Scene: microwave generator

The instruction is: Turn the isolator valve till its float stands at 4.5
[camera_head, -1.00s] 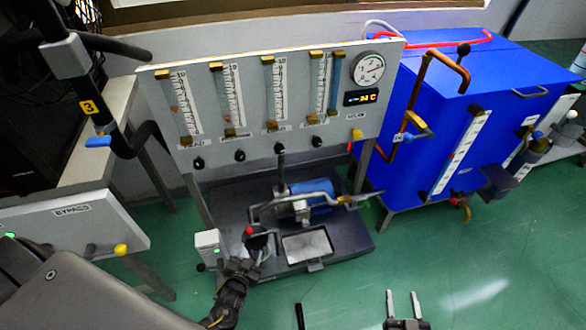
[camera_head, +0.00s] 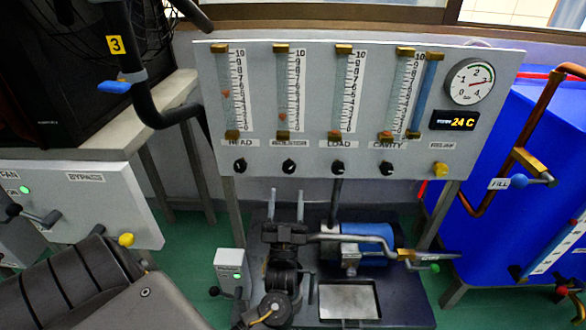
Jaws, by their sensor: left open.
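The isolator valve knob (camera_head: 289,167) is a small black knob, second from the left in the row under the flow tubes, below a label that is hard to read. Its flow tube (camera_head: 283,85) stands above it with a 0 to 10 scale; the small reddish float (camera_head: 283,117) sits low, near 2. My left gripper (camera_head: 286,193) is open and empty, its two fingers pointing up the picture, a little below the knob and apart from it. The depth between fingertips and panel is hard to tell. My right gripper is not in view.
Neighbouring black knobs are head (camera_head: 240,166), load (camera_head: 337,168) and cavity (camera_head: 387,169), with a yellow relief knob (camera_head: 440,170) at the right. A blue pump (camera_head: 367,243) with a bent pipe stands below the panel. A blue tank (camera_head: 500,225) is at right.

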